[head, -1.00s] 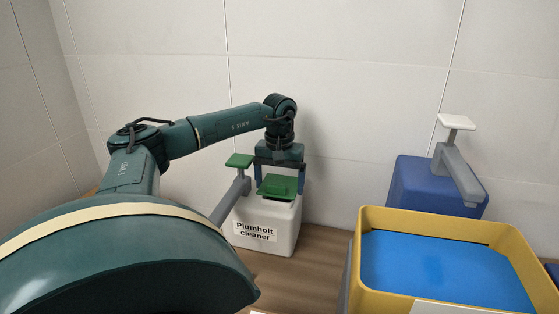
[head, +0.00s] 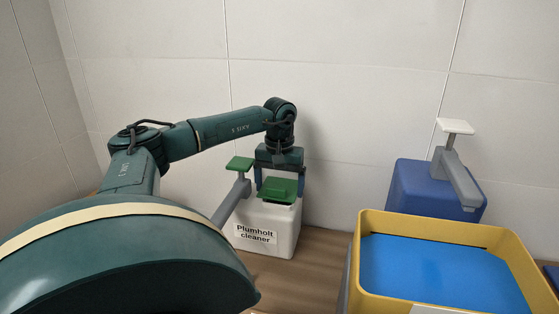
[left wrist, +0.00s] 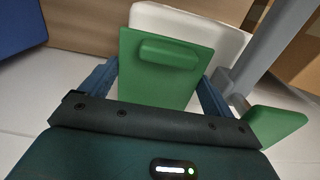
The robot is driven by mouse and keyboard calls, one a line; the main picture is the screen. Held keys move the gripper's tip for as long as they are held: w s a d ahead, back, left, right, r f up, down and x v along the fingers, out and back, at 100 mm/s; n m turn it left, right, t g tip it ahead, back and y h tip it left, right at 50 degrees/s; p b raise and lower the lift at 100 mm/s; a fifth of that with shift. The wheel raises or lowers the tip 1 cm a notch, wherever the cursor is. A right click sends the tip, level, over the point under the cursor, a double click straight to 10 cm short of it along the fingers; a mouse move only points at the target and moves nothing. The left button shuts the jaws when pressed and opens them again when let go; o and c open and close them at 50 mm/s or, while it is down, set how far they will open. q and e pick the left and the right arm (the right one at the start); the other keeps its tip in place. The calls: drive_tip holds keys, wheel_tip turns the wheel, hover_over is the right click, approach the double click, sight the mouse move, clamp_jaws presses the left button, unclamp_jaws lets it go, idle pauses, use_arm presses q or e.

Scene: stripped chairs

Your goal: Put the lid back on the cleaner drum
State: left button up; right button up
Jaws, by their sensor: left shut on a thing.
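The cleaner drum (head: 285,232) is a white block labelled "Plumholt cleaner" and stands on the wooden surface by the wall. The lid (head: 277,188) is a green plate with a raised grip. It is at the drum's top; I cannot tell whether it touches. My left gripper (head: 279,190) comes from above and is shut on the lid, one blue finger at each side. The left wrist view shows the lid (left wrist: 160,82) between the fingers, with the white drum (left wrist: 225,42) behind it. My right gripper is not in view.
A grey pump arm with a green top plate (head: 239,162) stands at the drum's left, close to the gripper. To the right are a yellow tray (head: 366,225) with a blue inside and a blue drum (head: 415,188) with a white-topped pump (head: 456,123).

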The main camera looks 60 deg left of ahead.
use_arm(q)
drive_tip(key=shift+f+b, duration=0.45)
drive_tip(key=shift+f, duration=0.4)
drive_tip(key=o, duration=0.7)
drive_tip(key=shift+o, duration=0.2)
wheel_tip(320, 180, up, 13)
drive_tip(key=p, duration=0.1)
drive_tip(key=shift+r, duration=0.15)
